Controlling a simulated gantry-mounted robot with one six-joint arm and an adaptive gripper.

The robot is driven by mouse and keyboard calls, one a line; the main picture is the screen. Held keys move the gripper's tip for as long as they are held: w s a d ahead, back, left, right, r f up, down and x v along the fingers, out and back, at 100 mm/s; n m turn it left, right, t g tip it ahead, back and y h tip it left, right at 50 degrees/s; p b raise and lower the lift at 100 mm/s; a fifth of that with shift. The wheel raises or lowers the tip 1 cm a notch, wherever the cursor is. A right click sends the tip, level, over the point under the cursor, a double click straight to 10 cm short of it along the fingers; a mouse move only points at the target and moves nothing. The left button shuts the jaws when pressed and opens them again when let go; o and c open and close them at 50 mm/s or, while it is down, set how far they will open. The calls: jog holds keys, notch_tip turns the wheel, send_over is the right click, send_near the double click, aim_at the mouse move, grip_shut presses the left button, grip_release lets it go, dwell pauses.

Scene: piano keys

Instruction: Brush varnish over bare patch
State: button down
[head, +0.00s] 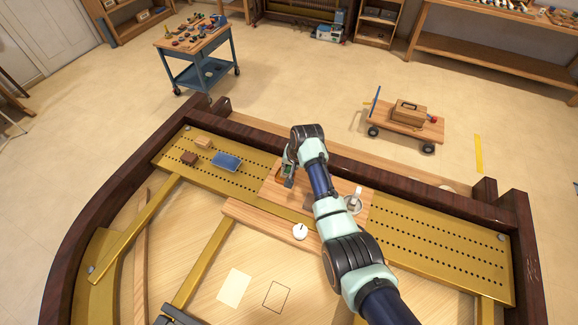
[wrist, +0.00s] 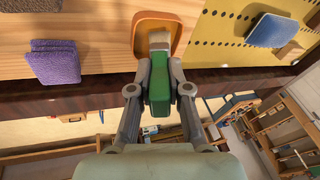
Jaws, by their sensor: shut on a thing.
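My gripper (wrist: 159,90) is shut on a green-handled tool, which looks like the brush (wrist: 159,75). Its pale end points away from my gripper, over or in a small orange dish (wrist: 143,22); I cannot tell whether they touch. In the head view my gripper (head: 288,180) is above the wooden board, with the green handle upright in it. On the pale soundboard at the front lie a cream rectangle (head: 235,288) and a dark-outlined rectangle (head: 276,295); I cannot tell which is the bare patch. My arm hides part of the board.
A blue block (head: 227,161), a brown block (head: 188,158) and a tan block (head: 204,143) sit on the gold plate. Dark rims and gold bars border the soundboard.

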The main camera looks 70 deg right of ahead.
jog(key=shift+f, duration=0.65)
dwell(1.4)
notch_tip(320, 180, up, 7)
jog(key=p, duration=0.6)
jog(key=shift+r, duration=0.2)
jog(key=shift+f, duration=0.1)
